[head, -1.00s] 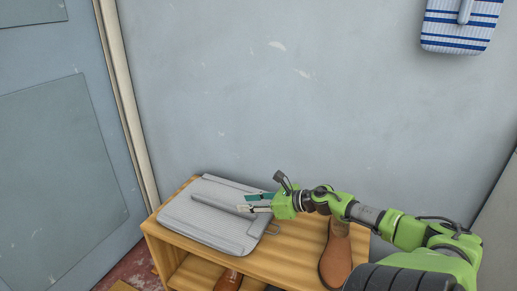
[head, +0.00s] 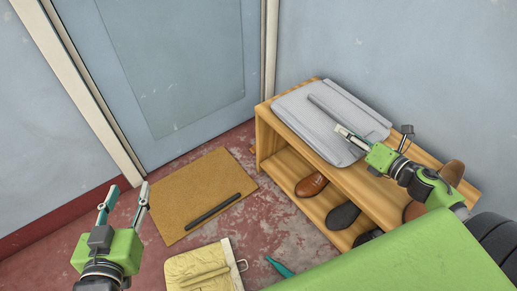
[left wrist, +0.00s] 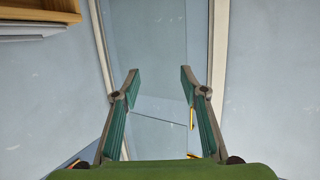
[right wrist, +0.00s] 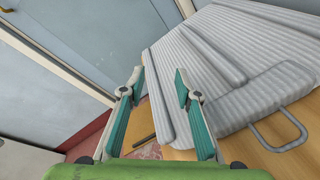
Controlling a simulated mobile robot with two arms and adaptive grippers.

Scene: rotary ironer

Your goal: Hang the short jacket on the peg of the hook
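A grey ribbed, flat folded garment with a sleeve-like roll (head: 338,120) lies on top of a wooden shoe bench. A wire loop shows at its edge in the right wrist view (right wrist: 285,130). A yellow quilted garment (head: 200,268), also with a loop, lies on the floor. I cannot tell for sure which is the short jacket. My right gripper (head: 345,133) is over the grey garment, near the end of its roll; its fingers are apart in the right wrist view (right wrist: 159,75). My left gripper (head: 124,196) is open and empty above the floor. No hook or peg is in view.
The wooden bench (head: 268,140) holds several shoes, including a brown one (head: 311,185). A brown mat (head: 190,185) with a dark bar (head: 213,210) lies before the door (head: 175,75). A teal pointed object (head: 280,267) shows on the floor beside my green body.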

